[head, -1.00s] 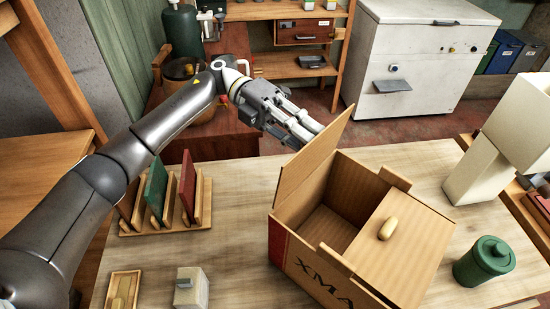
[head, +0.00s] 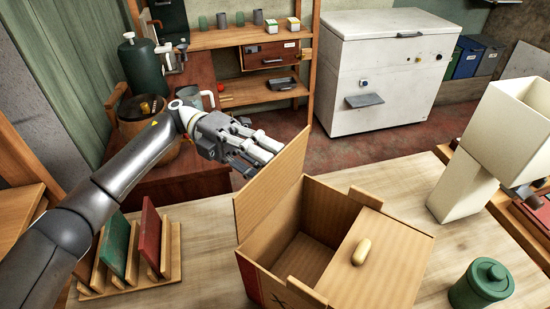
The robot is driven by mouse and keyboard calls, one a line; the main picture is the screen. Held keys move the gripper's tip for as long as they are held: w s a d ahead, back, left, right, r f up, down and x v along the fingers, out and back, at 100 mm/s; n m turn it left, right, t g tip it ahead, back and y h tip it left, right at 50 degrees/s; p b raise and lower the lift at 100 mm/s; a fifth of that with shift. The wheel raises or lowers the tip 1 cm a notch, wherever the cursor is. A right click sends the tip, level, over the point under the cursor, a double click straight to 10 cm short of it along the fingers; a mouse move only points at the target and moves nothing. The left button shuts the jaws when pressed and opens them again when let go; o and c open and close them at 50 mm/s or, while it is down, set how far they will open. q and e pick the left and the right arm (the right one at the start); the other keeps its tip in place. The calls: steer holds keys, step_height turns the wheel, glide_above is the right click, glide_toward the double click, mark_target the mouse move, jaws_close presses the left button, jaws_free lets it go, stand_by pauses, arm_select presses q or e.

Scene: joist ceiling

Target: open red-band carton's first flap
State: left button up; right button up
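The red-band carton (head: 345,280) stands on the table, its red band partly showing at the lower left corner. Its left flap (head: 272,188) stands up, leaning outward, and the left part of the opening is uncovered. The right flap (head: 395,262) lies flat across the other part, with a pale yellow oblong knob (head: 362,250) on it. My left gripper (head: 262,160) is on the outer, far side of the raised flap, near its upper edge. My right gripper is not in view.
A wooden rack (head: 135,283) with green and red panels stands left of the carton. A green lidded canister (head: 482,285) and tilted cream blocks (head: 463,187) are on the right. Behind the table are a white chest freezer (head: 390,65) and a shelf (head: 240,38).

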arm_select(q)
steer(key=v, duration=1.2)
steer(key=shift+a+r, duration=0.15)
steer(key=shift+r, duration=0.05)
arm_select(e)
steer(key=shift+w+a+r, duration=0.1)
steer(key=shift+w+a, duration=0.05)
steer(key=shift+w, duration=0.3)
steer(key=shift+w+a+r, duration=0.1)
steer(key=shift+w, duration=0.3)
arm_select(q)
steer(key=shift+s, duration=0.1)
